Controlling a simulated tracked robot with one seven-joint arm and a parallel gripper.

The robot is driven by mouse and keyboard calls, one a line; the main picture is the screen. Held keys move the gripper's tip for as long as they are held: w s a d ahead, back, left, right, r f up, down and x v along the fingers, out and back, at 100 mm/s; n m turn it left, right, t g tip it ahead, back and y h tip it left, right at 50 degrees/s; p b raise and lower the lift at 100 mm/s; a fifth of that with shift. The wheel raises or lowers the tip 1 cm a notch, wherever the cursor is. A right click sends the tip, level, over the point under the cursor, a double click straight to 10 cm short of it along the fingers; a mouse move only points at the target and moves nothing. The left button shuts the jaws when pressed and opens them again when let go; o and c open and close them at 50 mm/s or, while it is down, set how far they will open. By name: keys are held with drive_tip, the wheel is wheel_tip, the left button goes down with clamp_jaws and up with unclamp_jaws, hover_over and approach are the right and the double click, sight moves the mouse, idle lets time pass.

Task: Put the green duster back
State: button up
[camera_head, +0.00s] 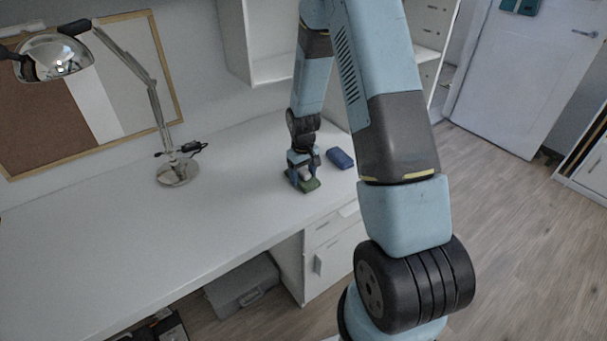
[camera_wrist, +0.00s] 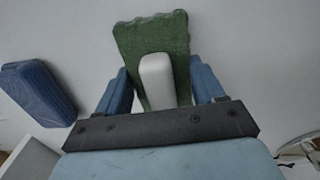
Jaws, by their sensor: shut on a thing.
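The green duster (camera_wrist: 150,36) has a flat green pad with a white grip block (camera_wrist: 157,80) on it. My gripper (camera_wrist: 160,88) is shut on the duster, with one blue finger on each side of it. In the head view the green duster (camera_head: 312,185) shows under my gripper (camera_head: 302,176), at the right part of the white desk top. I cannot tell whether the pad touches the desk.
A blue duster (camera_head: 340,158) lies on the desk close to the right of my gripper, and it also shows in the wrist view (camera_wrist: 38,92). A desk lamp (camera_head: 178,172) stands further left. The white desk (camera_head: 110,250) is mostly clear. A white shelf (camera_head: 270,70) rises behind my arm.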

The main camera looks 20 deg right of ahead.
drive_tip(key=o, duration=1)
wheel_tip(320, 180, up, 12)
drive_tip(key=r, duration=0.1)
wheel_tip(320, 180, up, 18)
drive_tip(key=m+t, duration=0.2)
drive_tip(key=t, duration=0.1)
hover_over(303, 170)
drive_tip(key=s, duration=1)
drive_tip(key=s+r+t, duration=0.1)
drive_tip(key=s+r, duration=0.4)
drive_tip(key=s, duration=0.4)
drive_tip(key=s+r+m+t, duration=0.1)
drive_tip(key=s+r, duration=0.4)
drive_tip(key=s, duration=0.4)
drive_tip(key=shift+m+t, duration=0.3)
